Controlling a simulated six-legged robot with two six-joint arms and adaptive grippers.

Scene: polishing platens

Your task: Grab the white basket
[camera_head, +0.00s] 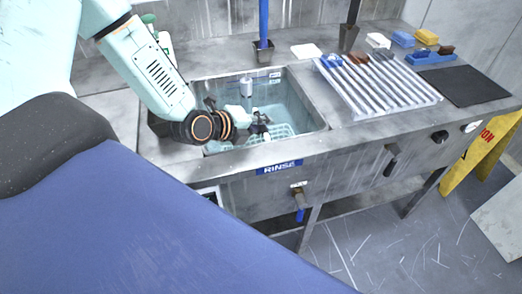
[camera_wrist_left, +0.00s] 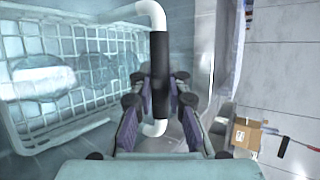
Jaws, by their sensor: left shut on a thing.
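The white basket (camera_head: 280,131) sits low in the rinse sink (camera_head: 300,98) in the head view, partly hidden by my left arm. In the left wrist view, the basket's pale wire mesh (camera_wrist_left: 75,45) fills the left side, with rounded pale shapes showing through it. Its upright white handle with a black grip (camera_wrist_left: 160,70) stands in the middle. My left gripper (camera_wrist_left: 158,100) is shut on the black grip, with a finger on each side. In the head view, my left gripper (camera_head: 258,128) is inside the sink opening, over the basket. My right gripper is not in view.
A ribbed rack (camera_head: 375,88) lies on the counter right of the sink, beside a black mat (camera_head: 466,86). A blue-handled tool (camera_head: 263,30) stands behind the sink. Sponges and blocks (camera_head: 426,37) line the back right. The sink's front rim (camera_head: 270,152) is close to my gripper.

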